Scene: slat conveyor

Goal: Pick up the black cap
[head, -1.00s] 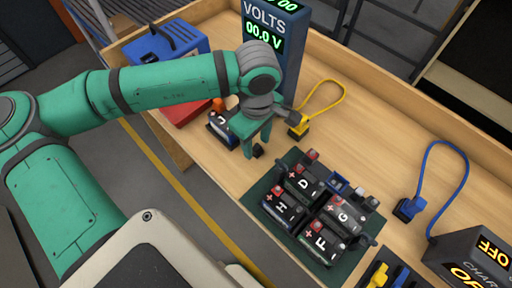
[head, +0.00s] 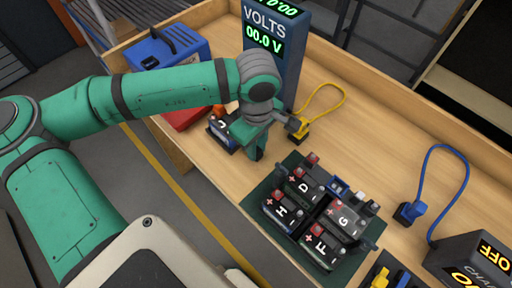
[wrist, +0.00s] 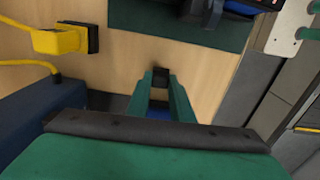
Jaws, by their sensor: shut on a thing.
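The black cap (wrist: 161,77) is a small dark block between the two green fingertips of my gripper (wrist: 161,84) in the wrist view. My gripper is shut on it, low over the bare wood of the bench. In the head view my gripper (head: 257,152) points down between battery J and the green mat, and its fingers hide the cap. I cannot tell whether the cap still touches the bench.
Battery J (head: 222,131) stands just left of my gripper. The green mat (head: 262,190) with several lettered batteries lies to the right. A yellow plug (head: 299,131) with a looped cable and the volt meter (head: 272,45) are behind.

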